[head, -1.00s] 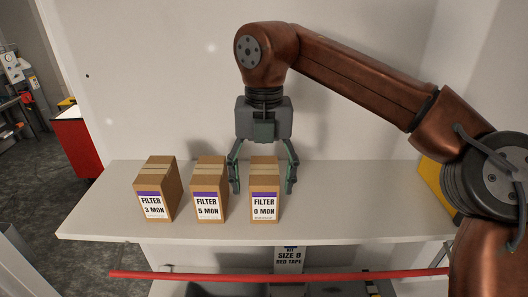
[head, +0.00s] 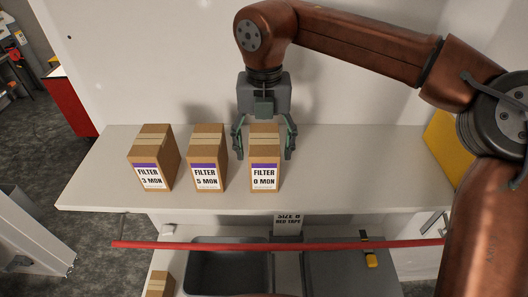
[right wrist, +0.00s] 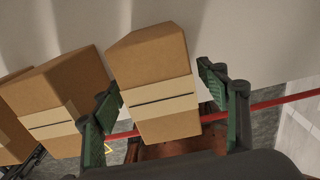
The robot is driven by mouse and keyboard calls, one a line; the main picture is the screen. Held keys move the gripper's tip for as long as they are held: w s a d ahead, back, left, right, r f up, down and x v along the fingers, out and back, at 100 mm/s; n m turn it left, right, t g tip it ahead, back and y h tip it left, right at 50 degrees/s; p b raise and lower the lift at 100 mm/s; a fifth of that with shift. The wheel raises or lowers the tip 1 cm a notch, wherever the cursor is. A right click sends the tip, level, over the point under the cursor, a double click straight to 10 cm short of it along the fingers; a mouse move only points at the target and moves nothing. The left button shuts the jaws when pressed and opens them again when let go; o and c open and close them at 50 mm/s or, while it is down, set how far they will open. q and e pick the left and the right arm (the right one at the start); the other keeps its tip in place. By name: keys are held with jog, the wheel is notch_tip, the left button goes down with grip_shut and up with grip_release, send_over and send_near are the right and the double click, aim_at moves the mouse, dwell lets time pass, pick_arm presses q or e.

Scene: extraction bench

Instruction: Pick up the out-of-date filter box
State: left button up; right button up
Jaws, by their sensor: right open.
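Three brown filter boxes stand upright in a row on the white shelf (head: 330,190). The left box (head: 152,150) reads "FILTER 3 MON", the middle box (head: 207,150) "FILTER 5 MON", and the right box (head: 265,150) "FILTER 0 MON". My right gripper (head: 264,155) points down over the 0 MON box, one finger on each side of it. In the right wrist view, that box (right wrist: 155,75) sits between the open fingers (right wrist: 160,82), with a visible gap on the right; contact on the left is unclear. My left gripper is out of view.
The 5 MON box (right wrist: 60,100) stands close beside the left finger. A red bar (head: 200,245) runs in front of the shelf, above a grey basin (head: 228,270). A yellow object (head: 440,145) stands at the shelf's right end. The shelf's right half is mostly clear.

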jog(key=shift+w+f, duration=0.15)
jog(key=shift+f, duration=0.75)
jog(key=shift+s, duration=0.25)
jog(key=shift+w, duration=0.2)
jog(key=c, duration=0.5)
jog(key=shift+s, duration=0.1)
jog(key=c, duration=0.9)
jog(key=shift+r, duration=0.15)
